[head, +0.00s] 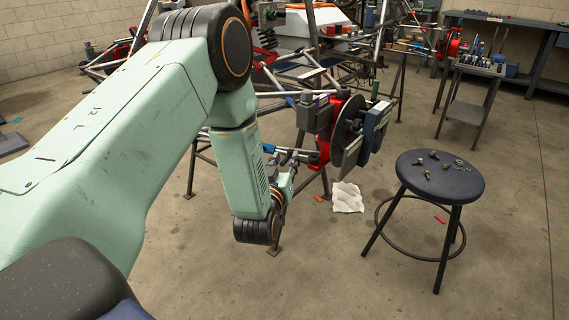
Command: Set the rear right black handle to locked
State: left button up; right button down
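The tube chassis (290,80) stands on stands at the back, and a wheel hub with a brake disc (347,122) and a red part (323,150) sits at its near corner. Dark blocks and a grey plate (352,158) are attached around the disc. I cannot single out the black handle or its setting among these dark parts. My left gripper (292,158) is just left of and below the hub, small and partly hidden by my wrist. Whether its fingers are open or touch the red part is unclear. My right gripper is out of view.
A round black stool (440,178) with several small metal parts on it stands at the right. A white cloth (347,197) lies on the floor below the hub. A tool cart (482,68) and a workbench (520,22) stand behind.

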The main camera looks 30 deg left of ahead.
pick_arm(q)
jog(key=shift+c, duration=0.4)
grip_shut()
